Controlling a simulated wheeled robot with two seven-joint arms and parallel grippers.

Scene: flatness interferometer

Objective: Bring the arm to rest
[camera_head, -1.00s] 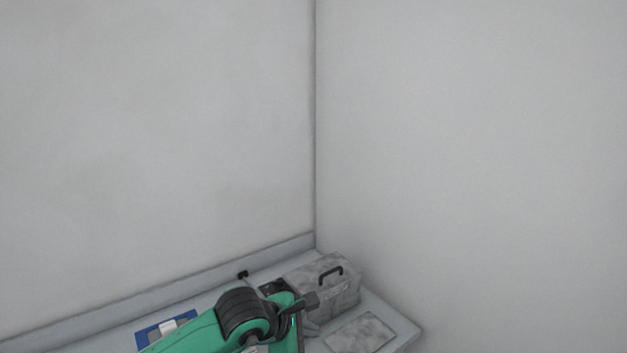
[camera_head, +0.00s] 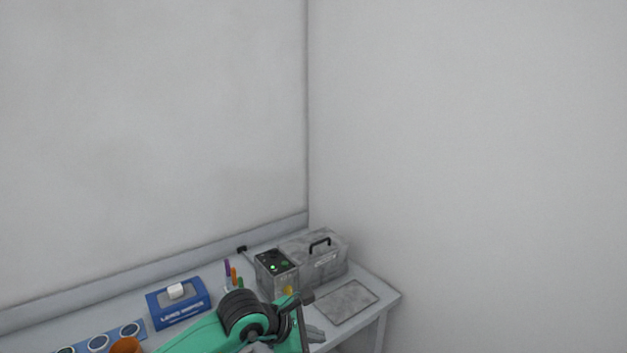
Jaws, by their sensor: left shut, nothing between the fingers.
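My left arm, green with a black joint, comes in from the bottom of the head view. My left gripper (camera_head: 315,334) shows at its end, grey, beside the front edge of the bench (camera_head: 371,309). It is shut and holds nothing. Part of it is hidden behind the green link. My right gripper is out of view.
On the bench stand a grey box with a black handle (camera_head: 322,262), a small box with a green light (camera_head: 277,273), a flat grey plate (camera_head: 347,301), a blue wipes box (camera_head: 179,303), coloured pens (camera_head: 233,273) and an orange cup (camera_head: 126,346). Walls close off the back and right.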

